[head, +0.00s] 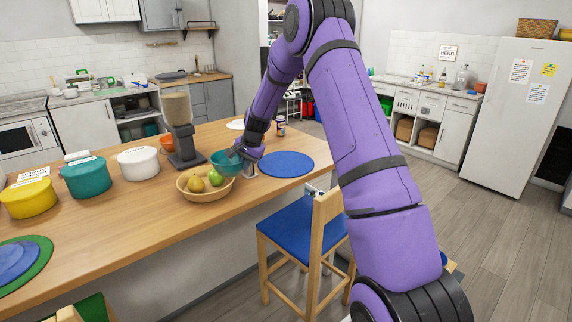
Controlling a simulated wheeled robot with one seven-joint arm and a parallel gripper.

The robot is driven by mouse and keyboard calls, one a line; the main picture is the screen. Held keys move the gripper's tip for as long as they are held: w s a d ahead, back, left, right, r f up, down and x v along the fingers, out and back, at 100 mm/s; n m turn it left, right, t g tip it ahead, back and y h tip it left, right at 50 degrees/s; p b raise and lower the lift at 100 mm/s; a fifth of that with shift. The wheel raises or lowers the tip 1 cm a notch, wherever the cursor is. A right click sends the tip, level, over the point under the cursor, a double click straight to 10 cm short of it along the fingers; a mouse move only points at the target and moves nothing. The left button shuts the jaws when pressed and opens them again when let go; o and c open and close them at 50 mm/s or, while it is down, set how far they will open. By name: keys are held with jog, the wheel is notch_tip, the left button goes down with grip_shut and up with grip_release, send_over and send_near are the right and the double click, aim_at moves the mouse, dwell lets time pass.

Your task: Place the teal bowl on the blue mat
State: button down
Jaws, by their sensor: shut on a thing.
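The teal bowl (222,164) is in the head view near the middle of the wooden counter, just behind the fruit basket. My gripper (241,158) is shut on the bowl's right side. The fingertips are small and partly hidden by the bowl and the wrist. The bowl looks upright. I cannot tell whether it touches the counter or hangs a little above it. The round blue mat (286,164) lies flat on the counter to the right of the bowl, with nothing on it.
A basket with fruit (207,193) stands right in front of the bowl. A feeder (180,130) stands behind it to the left. White (138,165), teal (87,179) and yellow (29,199) containers line the counter's left. A blue-seated chair (300,235) stands at the front edge.

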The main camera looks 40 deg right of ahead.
jog(key=s+a+f+n+g+y, duration=0.2)
jog(key=s+a+f+n+g, duration=0.1)
jog(key=s+a+f+n, duration=0.9)
jog(key=s+a+f, duration=0.1)
jog(key=s, duration=0.2)
jog(key=shift+a+f, duration=0.35)
jog(key=shift+a, duration=0.05)
